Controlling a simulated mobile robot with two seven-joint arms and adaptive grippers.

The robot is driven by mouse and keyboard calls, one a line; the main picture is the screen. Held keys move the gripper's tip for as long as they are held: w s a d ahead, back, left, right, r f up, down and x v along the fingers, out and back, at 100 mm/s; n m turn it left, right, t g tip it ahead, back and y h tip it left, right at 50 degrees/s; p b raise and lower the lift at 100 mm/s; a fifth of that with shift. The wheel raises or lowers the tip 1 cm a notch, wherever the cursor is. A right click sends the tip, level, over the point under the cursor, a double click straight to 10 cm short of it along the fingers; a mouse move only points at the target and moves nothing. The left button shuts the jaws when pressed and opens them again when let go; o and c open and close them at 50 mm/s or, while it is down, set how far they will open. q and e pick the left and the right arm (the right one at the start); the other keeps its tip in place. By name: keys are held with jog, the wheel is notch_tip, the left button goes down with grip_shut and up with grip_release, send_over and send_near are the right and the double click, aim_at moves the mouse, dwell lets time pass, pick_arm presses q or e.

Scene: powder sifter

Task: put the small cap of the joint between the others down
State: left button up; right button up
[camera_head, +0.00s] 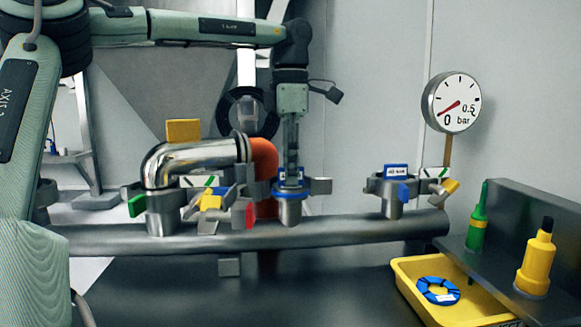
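My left arm reaches across the top, and its gripper (290,160) points down at the middle joint (290,208) on the grey pipe. A small blue cap (291,177) shows at the fingertips, just above or in the top of that joint. The fingers are seen edge-on and overlap the cap, so their gap is hidden. I cannot tell whether the cap rests on the joint. The right joint (394,205) carries a blue cap with a white label (396,170). The left joint (164,212) bears a shiny pipe elbow (190,158). My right gripper is not in view.
An orange hose piece (265,165) stands close left of the middle joint, with open clamps (210,200) nearby. A pressure gauge (451,103) is at the right. A yellow tray (412,279) holds a blue ring (438,291). A green bottle (477,222) and yellow bottle (537,262) stand beside it.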

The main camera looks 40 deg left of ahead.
pick_arm(q)
jog(key=shift+o, duration=1.2)
jog(key=shift+r, duration=0.15)
notch_tip(320, 180, up, 12)
jog(key=shift+r, duration=0.25)
jog(key=shift+s, duration=0.1)
